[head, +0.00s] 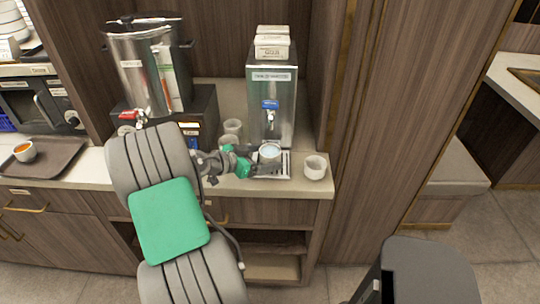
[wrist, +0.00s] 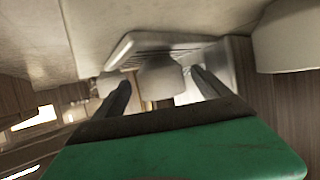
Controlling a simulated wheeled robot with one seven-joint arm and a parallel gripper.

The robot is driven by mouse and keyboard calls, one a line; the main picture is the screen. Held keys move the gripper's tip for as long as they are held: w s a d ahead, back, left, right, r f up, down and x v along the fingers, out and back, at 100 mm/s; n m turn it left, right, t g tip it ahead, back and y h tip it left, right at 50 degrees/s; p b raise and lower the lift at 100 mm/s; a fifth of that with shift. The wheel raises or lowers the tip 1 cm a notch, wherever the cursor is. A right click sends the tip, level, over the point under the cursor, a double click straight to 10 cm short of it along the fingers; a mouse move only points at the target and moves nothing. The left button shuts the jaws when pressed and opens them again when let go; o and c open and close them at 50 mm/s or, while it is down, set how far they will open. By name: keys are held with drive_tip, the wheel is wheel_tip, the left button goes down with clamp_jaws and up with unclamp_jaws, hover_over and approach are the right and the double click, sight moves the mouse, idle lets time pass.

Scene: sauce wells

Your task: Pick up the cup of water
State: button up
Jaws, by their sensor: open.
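The cup of water (head: 270,151) stands on the drip tray (head: 287,170) of the steel water dispenser (head: 271,100), below its blue tap. It looks pale with bluish water inside. My gripper (head: 265,166) is at the cup from the left, low over the tray. In the wrist view my gripper (wrist: 160,90) is open, with one dark finger on each side of a pale cup (wrist: 160,77). I cannot tell whether either finger touches it. The ribbed tray (wrist: 135,45) shows behind the cup.
A white cup (head: 315,166) stands right of the tray, near the counter's right end. Other cups (head: 232,127) stand left of the dispenser. A large steel urn (head: 143,70) is further left. A brown tray (head: 50,160) with a filled cup (head: 25,151) lies at far left.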

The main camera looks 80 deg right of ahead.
drive_tip(key=shift+x, duration=1.1)
drive_tip(key=shift+w, duration=0.1)
drive_tip(key=shift+c, duration=0.6)
drive_tip(key=c, duration=1.5)
drive_tip(key=shift+c, duration=0.3)
drive_tip(key=shift+r, duration=0.1)
